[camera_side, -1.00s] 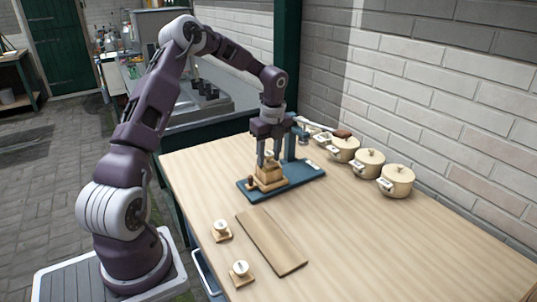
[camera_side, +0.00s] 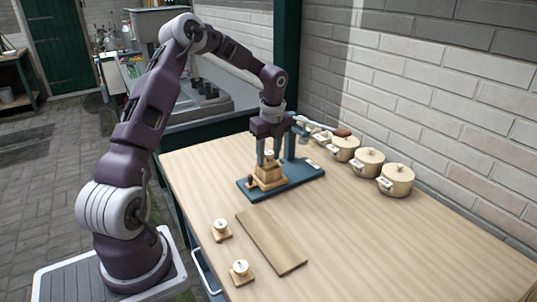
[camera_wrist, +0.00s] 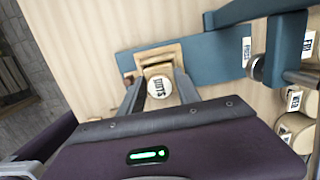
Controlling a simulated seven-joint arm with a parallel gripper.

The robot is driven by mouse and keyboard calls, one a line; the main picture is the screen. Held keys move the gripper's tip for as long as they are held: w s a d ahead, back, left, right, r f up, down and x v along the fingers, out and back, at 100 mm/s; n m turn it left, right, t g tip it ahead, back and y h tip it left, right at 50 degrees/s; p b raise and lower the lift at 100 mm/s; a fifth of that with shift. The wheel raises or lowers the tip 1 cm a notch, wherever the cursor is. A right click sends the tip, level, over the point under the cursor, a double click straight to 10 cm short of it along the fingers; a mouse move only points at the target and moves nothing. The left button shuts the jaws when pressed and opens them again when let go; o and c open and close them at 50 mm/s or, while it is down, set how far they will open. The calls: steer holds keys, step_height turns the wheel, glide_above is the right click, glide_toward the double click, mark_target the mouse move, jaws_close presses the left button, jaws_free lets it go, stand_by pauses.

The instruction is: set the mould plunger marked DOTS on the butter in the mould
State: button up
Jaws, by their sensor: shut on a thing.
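The mould plunger marked DOTS (camera_wrist: 159,89) has a round pale top with its label showing in the wrist view. My gripper (camera_side: 268,161) points straight down and is shut on this plunger, with one finger on each side of its top. The plunger is at the wooden mould (camera_side: 269,181), which sits on the blue press base (camera_side: 300,176). In the wrist view the mould's wooden rim (camera_wrist: 160,54) shows around the plunger. The butter is hidden, and I cannot tell whether the plunger touches it.
Two other plungers (camera_side: 221,229) (camera_side: 240,270) stand at the front left beside a flat wooden board (camera_side: 270,242). Several lidded cream pots (camera_side: 396,180) line the wall side. The blue press column (camera_side: 291,146) rises close behind my gripper. The table's right side is clear.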

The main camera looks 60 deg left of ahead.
steer(key=shift+f, duration=0.5)
stand_by(0.5)
steer(key=o, duration=1.4)
steer(key=c, duration=0.4)
steer(key=shift+o, duration=0.2)
steer(key=shift+r, duration=0.15)
steer(key=shift+d+r, duration=0.2)
steer(key=shift+r, duration=1.4)
steer(key=shift+d+r, duration=0.2)
steer(key=shift+r, duration=1.35)
steer(key=shift+d+r, duration=0.2)
steer(key=shift+r, duration=1.4)
